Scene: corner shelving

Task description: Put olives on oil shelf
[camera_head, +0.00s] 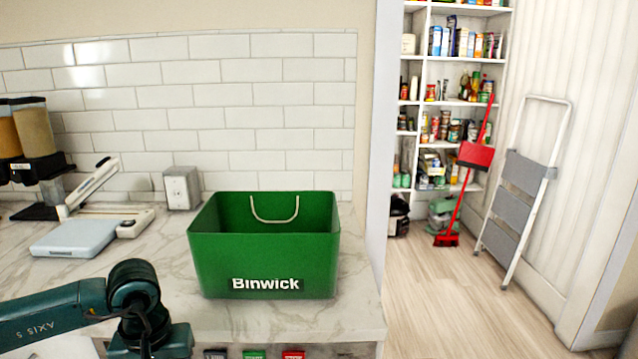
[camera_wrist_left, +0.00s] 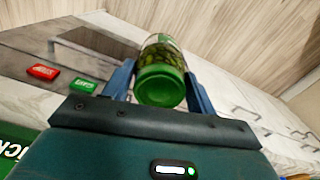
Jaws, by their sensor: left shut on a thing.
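A glass jar of olives (camera_wrist_left: 162,52) with a green lid shows in the left wrist view. My left gripper (camera_wrist_left: 160,85) is shut on it, with a blue finger on each side of the jar. The wooden floor and cabinet fronts lie beyond it. In the head view my left arm comes in at the bottom left, but the gripper and jar are out of the picture. The corner shelving (camera_head: 455,103) stands at the back right with bottles, jars and boxes on several shelves. I cannot tell which is the oil shelf. My right gripper is not in view.
A green Binwick bin (camera_head: 262,262) stands on the marble counter (camera_head: 355,300) near its right end. A scale (camera_head: 80,238) and dispensers (camera_head: 35,140) are to its left. A red broom (camera_head: 466,195) and a step ladder (camera_head: 525,185) stand near the shelving. The wooden floor between is clear.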

